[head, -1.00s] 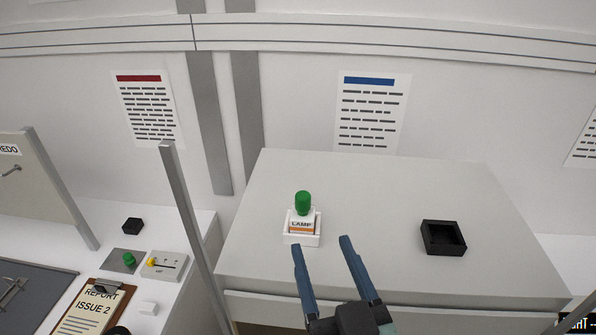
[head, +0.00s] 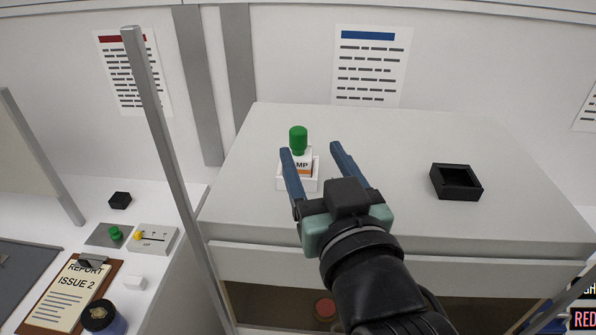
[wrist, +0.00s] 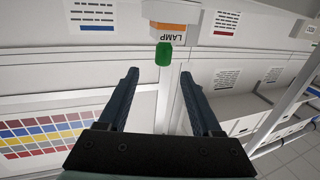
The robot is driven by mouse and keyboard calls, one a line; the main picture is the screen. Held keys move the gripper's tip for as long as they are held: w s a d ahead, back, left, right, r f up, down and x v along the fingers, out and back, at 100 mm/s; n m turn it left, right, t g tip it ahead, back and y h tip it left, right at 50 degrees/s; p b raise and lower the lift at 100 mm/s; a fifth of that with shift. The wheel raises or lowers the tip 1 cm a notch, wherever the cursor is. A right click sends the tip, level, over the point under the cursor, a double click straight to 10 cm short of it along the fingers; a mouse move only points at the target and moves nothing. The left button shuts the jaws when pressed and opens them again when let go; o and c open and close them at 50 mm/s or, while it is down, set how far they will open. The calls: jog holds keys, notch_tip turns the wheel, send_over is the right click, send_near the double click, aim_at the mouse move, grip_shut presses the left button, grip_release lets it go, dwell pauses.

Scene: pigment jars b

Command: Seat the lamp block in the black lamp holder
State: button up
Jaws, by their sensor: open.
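The lamp block (head: 303,160) is white with an orange stripe, a LAMP label and a green knob (head: 298,138) on top. It stands upright in a white holder (head: 283,183) on the grey cabinet top. In the wrist view the lamp block (wrist: 180,29) and its green knob (wrist: 164,54) show at the top, beyond the fingertips. The black lamp holder (head: 456,192), a square open box, sits empty to the right on the same top. My gripper (head: 309,148) is open and empty. In the head view its left finger partly covers the block and white holder; contact is not visible.
The cabinet top (head: 390,150) is clear between the two holders. A grey post (head: 160,130) stands left of the cabinet. The lower left counter holds a clipboard (head: 72,300), a black block (head: 120,200) and a panel with a yellow knob (head: 153,239).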

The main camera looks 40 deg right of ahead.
aim_at(300, 140)
jog(key=shift+b+x, duration=0.65)
jog(key=shift+x, duration=0.5)
jog(key=shift+a+f+p+x, duration=0.15)
jog(key=shift+p+x, duration=0.55)
jog(key=shift+x, duration=0.55)
jog(key=shift+a+f+p+x, duration=0.15)
jog(key=shift+p+x, duration=0.5)
jog(key=shift+x, duration=0.6)
jog(key=shift+w, duration=0.1)
grip_shut()
